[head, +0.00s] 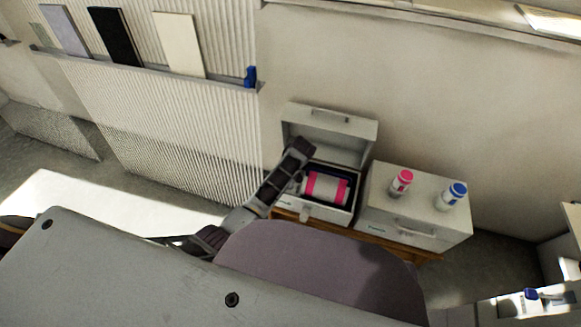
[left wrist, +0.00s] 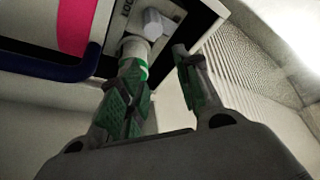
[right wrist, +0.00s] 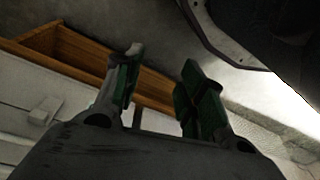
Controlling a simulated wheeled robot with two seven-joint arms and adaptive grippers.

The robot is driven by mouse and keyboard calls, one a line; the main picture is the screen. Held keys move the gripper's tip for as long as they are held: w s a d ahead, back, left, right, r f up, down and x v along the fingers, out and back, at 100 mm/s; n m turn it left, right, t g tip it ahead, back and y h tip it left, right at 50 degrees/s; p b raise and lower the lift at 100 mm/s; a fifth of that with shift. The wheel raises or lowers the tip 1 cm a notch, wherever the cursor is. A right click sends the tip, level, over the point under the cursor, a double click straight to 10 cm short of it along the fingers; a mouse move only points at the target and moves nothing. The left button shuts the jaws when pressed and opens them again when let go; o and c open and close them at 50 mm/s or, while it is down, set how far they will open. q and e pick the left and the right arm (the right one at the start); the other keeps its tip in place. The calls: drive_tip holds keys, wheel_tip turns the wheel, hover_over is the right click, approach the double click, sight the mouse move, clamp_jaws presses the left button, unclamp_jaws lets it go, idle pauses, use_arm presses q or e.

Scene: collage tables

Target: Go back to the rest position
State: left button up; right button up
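My left arm comes in from the left in the head view and reaches to the left side of an open white box (head: 328,210). My left gripper (left wrist: 158,48) has its fingers apart, close to the box's edge and a small pale grey knob-like part (left wrist: 155,24). I see nothing held between the fingers. A pink and white item (head: 326,187) lies inside the box beside a dark blue rim (left wrist: 45,68). My right gripper (right wrist: 160,58) is open and empty, near a wooden table (right wrist: 80,55). It is out of the head view.
A closed white box (head: 385,205) stands right of the open one, with a pink-capped bottle (head: 401,183) and a blue-capped bottle (head: 452,196) on it. The open box's lid (head: 330,132) stands raised against the wall. A ledge (head: 150,72) holds several panels.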

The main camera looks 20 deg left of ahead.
idle(0.3)
